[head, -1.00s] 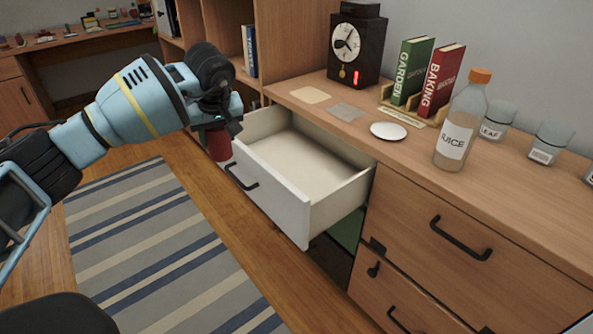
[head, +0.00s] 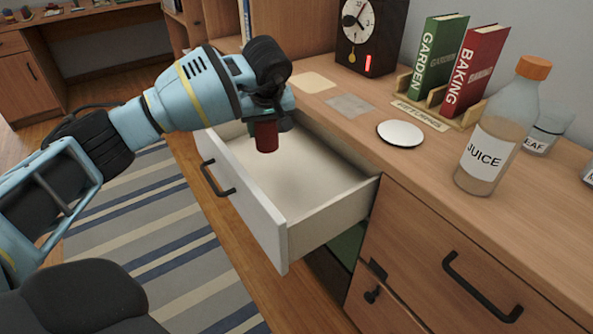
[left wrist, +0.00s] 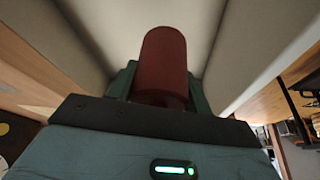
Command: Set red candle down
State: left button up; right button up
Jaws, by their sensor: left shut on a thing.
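The red candle (head: 266,136) is a dark red cylinder held by my left gripper (head: 267,118). In the head view it hangs upright over the open white drawer (head: 328,212), in front of the drawer's pale inside. In the left wrist view the candle (left wrist: 164,62) stands out between the fingers, with the drawer's floor and walls beyond it. The gap between candle and drawer floor is hard to judge, but the candle looks above it. The part of the candle between the fingers is hidden. My right gripper is in neither view.
On the counter above the drawer are a clock (head: 372,30), a beige square (head: 312,82), a grey square (head: 349,105), a white disc (head: 400,133), two books (head: 473,70) in a rack and a juice bottle (head: 494,135). The visible drawer floor is bare.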

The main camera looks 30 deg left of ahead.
aim_at(268, 146)
pick_arm(q)
jog(key=shift+f, duration=0.35)
notch_tip(268, 146, down, 4)
jog(key=shift+f+b, duration=0.25)
jog(key=shift+b, duration=0.3)
jog(key=shift+f, duration=0.25)
notch_tip(268, 146, down, 5)
jog(key=shift+r+b, duration=0.2)
jog(key=shift+b, duration=0.4)
jog(key=shift+f, duration=0.15)
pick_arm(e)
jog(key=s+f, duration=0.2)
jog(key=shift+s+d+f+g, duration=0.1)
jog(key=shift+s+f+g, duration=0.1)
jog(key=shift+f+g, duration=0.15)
